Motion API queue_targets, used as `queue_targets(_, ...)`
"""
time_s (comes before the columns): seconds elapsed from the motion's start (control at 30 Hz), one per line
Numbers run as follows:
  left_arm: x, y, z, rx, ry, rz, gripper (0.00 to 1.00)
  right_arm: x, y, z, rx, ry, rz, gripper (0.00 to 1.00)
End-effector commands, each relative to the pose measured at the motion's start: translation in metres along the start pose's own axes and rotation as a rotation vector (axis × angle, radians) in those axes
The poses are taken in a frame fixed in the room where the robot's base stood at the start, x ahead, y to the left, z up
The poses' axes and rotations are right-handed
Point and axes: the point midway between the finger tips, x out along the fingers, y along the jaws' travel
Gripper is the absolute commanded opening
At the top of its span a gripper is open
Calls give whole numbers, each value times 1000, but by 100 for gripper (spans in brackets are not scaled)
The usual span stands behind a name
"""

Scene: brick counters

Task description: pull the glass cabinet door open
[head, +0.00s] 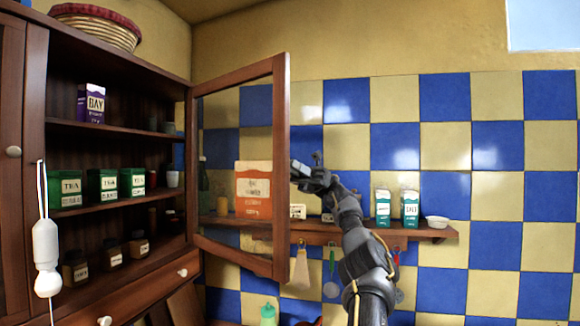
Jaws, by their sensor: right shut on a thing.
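The glass cabinet door (281,165) has a brown wooden frame around a clear pane. It is hinged on the right side of the dark wooden cabinet (38,130) and stands swung wide open. My right gripper (300,172) is at the outer edge of the door, about halfway up, and is shut on it. The exact grip and any knob there are hidden by the fingers and the frame. My left gripper is out of view.
The open cabinet holds green tea tins (103,186), a purple box (91,103) and small jars. Behind the door, a wall shelf (440,232) carries an orange box (254,190) and two shakers (410,209). A white pull cord (46,245) hangs at left.

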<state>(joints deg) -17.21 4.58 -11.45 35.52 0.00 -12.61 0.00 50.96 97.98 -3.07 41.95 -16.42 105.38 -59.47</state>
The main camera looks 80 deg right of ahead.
Motion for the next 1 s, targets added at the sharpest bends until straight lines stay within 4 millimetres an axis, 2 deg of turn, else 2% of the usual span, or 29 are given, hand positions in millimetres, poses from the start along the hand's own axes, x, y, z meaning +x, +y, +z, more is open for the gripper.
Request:
queue_targets(0.2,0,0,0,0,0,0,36,0,0,1,-1,-1,-2,0)
queue_targets(0.23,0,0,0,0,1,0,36,0,0,1,-1,-1,-2,24)
queue_targets(0.4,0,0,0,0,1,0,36,0,0,0,-2,-1,-1,44)
queue_targets(0.73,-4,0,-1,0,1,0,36,2,0,5,-1,0,-1,44)
queue_targets(0.93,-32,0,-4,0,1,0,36,15,-1,35,0,0,-2,44)
queue_targets(0.97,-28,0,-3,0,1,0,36,17,1,35,-3,1,-1,44)
queue_targets(1.0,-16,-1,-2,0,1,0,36,22,7,33,-5,3,2,44)
